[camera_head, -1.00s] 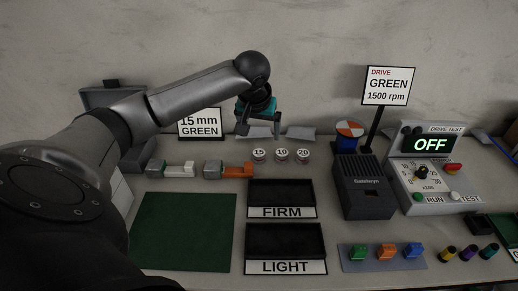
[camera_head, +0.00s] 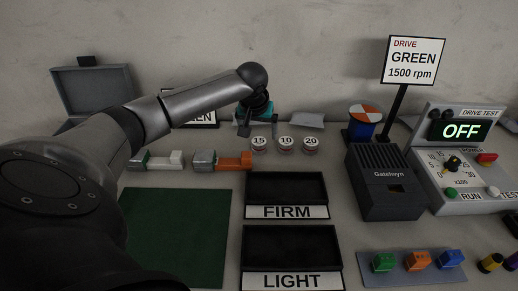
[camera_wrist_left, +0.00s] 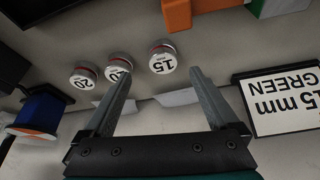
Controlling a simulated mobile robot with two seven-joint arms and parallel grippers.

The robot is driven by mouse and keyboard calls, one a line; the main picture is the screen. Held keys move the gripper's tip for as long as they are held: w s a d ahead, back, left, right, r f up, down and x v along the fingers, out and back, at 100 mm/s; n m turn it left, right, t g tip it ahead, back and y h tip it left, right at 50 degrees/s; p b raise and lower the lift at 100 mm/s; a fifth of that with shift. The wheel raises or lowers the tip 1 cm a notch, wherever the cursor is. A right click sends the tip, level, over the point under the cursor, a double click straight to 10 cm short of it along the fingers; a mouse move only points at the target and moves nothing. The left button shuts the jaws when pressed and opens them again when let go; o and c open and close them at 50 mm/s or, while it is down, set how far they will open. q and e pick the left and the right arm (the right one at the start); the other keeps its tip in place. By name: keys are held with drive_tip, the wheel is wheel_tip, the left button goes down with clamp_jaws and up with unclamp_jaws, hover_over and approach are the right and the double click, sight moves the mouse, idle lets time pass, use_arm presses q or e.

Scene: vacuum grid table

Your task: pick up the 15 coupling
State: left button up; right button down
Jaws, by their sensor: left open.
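The 15 coupling (camera_head: 258,145) is a small upright round piece with a white top marked 15 and a reddish band. It stands at the left end of a row with the 10 coupling (camera_head: 285,145) and the 20 coupling (camera_head: 311,146). My left gripper (camera_head: 257,127) is open and empty, just behind the 15 coupling in the head view. In the left wrist view the 15 coupling (camera_wrist_left: 163,58) shows between and just beyond the open fingertips (camera_wrist_left: 160,75). The left finger partly covers the 10 coupling (camera_wrist_left: 119,66). My right gripper is not in view.
An orange-and-grey piece (camera_head: 232,161) lies left of the couplings. The FIRM tray (camera_head: 286,212) and LIGHT tray (camera_head: 290,281) are in front, beside a green mat (camera_head: 175,235). A sign (camera_wrist_left: 284,101) stands near the gripper. The Gatehyn box (camera_head: 388,185) stands to the right.

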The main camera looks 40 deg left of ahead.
sight(259, 142)
use_arm(q)
drive_tip(key=shift+x, duration=1.1)
drive_tip(key=b+x, duration=0.1)
drive_tip(key=x, duration=0.1)
drive_tip(key=b+x, duration=0.1)
drive_tip(key=x, duration=0.2)
drive_tip(key=shift+a, duration=0.25)
drive_tip(key=shift+c, duration=0.3)
drive_tip(key=shift+r, duration=0.1)
clamp_jaws()
